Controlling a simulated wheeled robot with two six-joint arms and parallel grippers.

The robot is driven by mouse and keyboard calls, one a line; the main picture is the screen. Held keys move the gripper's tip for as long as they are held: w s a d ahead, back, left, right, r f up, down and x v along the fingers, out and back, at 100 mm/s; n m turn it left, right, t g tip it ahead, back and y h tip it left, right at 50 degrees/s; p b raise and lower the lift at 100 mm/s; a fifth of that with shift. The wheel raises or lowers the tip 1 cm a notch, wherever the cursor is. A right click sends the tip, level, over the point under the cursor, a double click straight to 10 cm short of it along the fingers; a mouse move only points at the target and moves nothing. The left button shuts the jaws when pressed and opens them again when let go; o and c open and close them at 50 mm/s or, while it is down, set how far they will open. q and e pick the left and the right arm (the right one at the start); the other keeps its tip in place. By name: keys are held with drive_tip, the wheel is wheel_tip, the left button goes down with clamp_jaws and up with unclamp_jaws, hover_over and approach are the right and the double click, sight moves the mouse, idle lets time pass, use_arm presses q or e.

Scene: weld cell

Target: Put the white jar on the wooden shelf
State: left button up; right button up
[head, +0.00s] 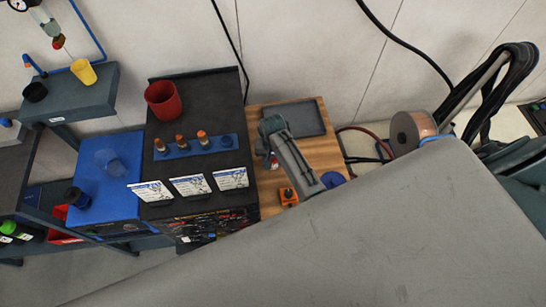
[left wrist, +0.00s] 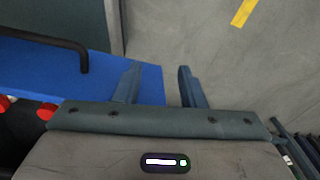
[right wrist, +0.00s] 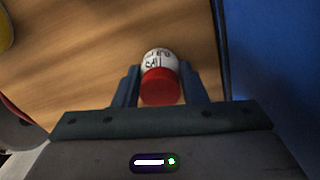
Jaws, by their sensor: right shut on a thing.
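The white jar (right wrist: 158,60) has a red lid and dark lettering. In the right wrist view it sits between the fingers of my right gripper (right wrist: 160,88), which is shut on it. The wooden shelf (right wrist: 100,50) fills the background behind the jar; I cannot tell whether the jar touches it. In the head view the wooden shelf (head: 328,153) is at centre, and my right gripper is over its left part, with a small bit of red and white beside it. My left gripper (left wrist: 158,85) is open and empty in the left wrist view, above floor and a blue surface.
On the wood are a grey tray (head: 295,119) and an orange item (head: 288,196). Left of it stands a black cabinet with a red cup (head: 163,101), a blue rack (head: 196,147) and several cards. A blue box (head: 100,185) is farther left. A copper-coloured spool (head: 412,132) is right.

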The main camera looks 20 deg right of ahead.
drive_tip(key=shift+s+f, duration=0.15)
drive_tip(key=shift+f, duration=0.1)
drive_tip(key=shift+f, duration=0.15)
drive_tip(key=o, duration=1.1)
drive_tip(key=shift+r, duration=0.2)
wheel_tip(320, 180, up, 11)
drive_tip(key=b, duration=0.3)
drive_tip(key=shift+r+b, duration=0.15)
drive_tip(key=shift+b, duration=0.2)
drive_tip(key=shift+r, duration=0.4)
